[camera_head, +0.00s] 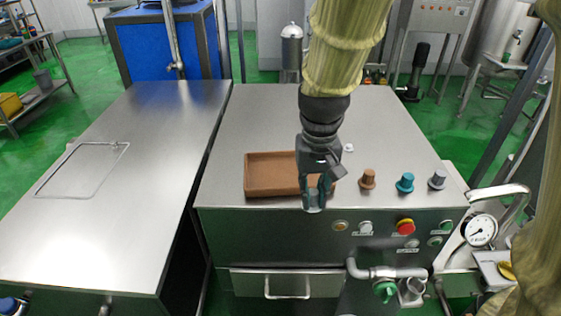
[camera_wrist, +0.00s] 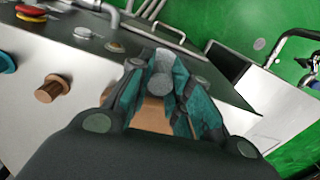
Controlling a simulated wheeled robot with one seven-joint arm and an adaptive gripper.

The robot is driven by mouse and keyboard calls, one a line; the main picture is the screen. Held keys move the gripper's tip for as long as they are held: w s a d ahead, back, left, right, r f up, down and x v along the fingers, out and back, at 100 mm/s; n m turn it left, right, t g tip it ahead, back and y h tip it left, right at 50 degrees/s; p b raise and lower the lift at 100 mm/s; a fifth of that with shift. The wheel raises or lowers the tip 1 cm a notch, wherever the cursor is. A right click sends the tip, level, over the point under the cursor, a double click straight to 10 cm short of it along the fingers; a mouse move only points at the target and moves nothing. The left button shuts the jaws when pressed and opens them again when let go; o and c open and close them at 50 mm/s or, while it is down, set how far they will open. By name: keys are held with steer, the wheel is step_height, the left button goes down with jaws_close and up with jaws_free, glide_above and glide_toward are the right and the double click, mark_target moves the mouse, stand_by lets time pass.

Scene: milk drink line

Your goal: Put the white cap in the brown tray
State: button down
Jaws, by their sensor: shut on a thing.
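The brown tray (camera_head: 270,192) lies near the front edge of the steel cabinet top, and part of it shows between my fingers in the wrist view (camera_wrist: 151,117). My gripper (camera_head: 314,202) points down at the tray's front right corner and hides part of its right side. It is shut on a small cap, the white cap (camera_wrist: 158,86), which looks pale grey between the fingertips. The held cap (camera_head: 313,198) appears just in front of the tray's front wall in the head view. How high it is above the cabinet top I cannot tell.
A brown knob-like cap (camera_head: 368,180), a teal one (camera_head: 405,183) and a grey one (camera_head: 437,180) stand right of the tray. A small white piece (camera_head: 349,147) lies behind them. Buttons line the front panel (camera_head: 280,228). The left steel table (camera_head: 150,200) is clear.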

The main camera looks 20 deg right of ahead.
steer(key=shift+w+d, duration=0.15)
steer(key=shift+w, duration=0.75)
steer(key=w+p, duration=0.2)
steer(key=w, duration=0.3)
steer(key=w+d+f+p, duration=0.1)
steer(key=w+p, duration=0.1)
steer(key=w, duration=0.2)
steer(key=w+d+p, duration=0.1)
steer(key=w, duration=0.4)
steer(key=shift+w+f+p, duration=0.2)
steer(key=shift+w+p, duration=0.1)
steer(key=shift+p, duration=0.1)
steer(key=shift+f+p, duration=1)
steer(key=shift+f, duration=0.8)
steer(key=shift+f, duration=0.15)
steer(key=c, duration=1.3)
jaws_free()
step_height(320, 180, up, 12)
steer(key=b, duration=0.3)
steer(key=shift+r+b, duration=0.2)
steer(key=shift+b, duration=0.1)
